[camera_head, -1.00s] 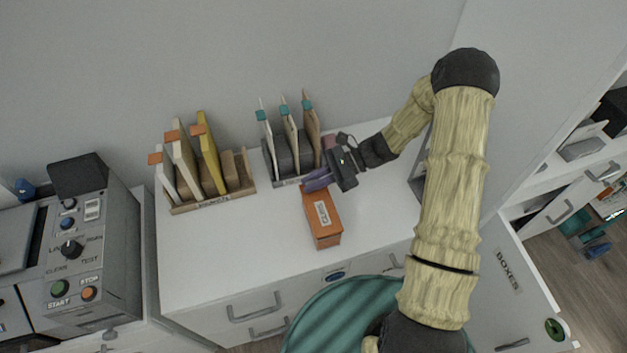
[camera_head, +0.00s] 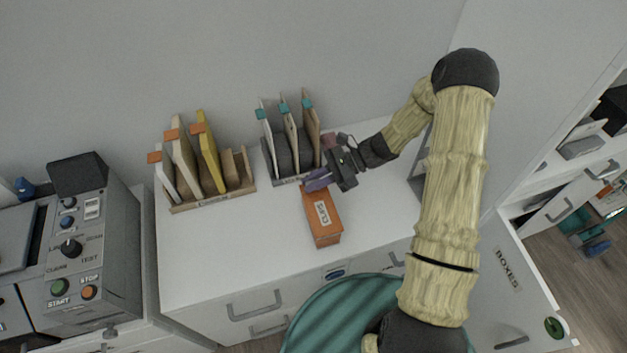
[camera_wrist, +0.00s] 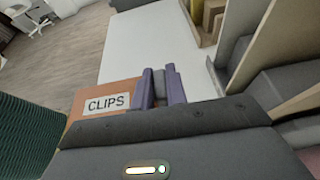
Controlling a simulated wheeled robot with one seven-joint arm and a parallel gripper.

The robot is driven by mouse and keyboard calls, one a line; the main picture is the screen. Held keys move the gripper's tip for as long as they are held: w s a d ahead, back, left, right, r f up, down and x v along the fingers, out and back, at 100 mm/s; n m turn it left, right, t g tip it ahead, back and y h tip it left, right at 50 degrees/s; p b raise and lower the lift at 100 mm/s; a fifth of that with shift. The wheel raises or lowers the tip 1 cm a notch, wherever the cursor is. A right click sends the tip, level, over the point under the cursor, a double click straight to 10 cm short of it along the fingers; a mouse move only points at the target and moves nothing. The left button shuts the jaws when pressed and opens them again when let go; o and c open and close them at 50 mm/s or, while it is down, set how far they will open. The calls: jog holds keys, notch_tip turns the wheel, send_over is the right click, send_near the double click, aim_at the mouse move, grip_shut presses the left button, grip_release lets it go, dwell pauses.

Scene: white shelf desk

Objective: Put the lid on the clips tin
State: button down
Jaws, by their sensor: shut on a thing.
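The orange clips tin (camera_head: 328,240) stands on the white desk with its long side running away from me. Its flat orange top carries a white CLIPS label, and it also shows in the wrist view (camera_wrist: 88,92). I cannot tell a separate lid edge from the tin's walls. My gripper (camera_head: 317,180) is at the far end of the orange top. In the wrist view, its purple fingers (camera_wrist: 160,88) are closed around a small grey piece, seemingly the lid's grip. The fingers and the gripper body hide the part of the top beneath them.
A file rack with teal-tabbed folders (camera_head: 290,135) stands close behind my gripper. A rack with orange-tabbed folders (camera_head: 207,160) is farther left. A grey control machine (camera_head: 95,240) stands at the left. The desk top (camera_head: 240,240) left of the tin is clear.

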jog(key=shift+f, duration=0.35)
dwell(0.3)
jog(key=c, duration=1.3)
grip_release()
jog(key=shift+c, duration=0.2)
notch_tip(320, 180, up, 10)
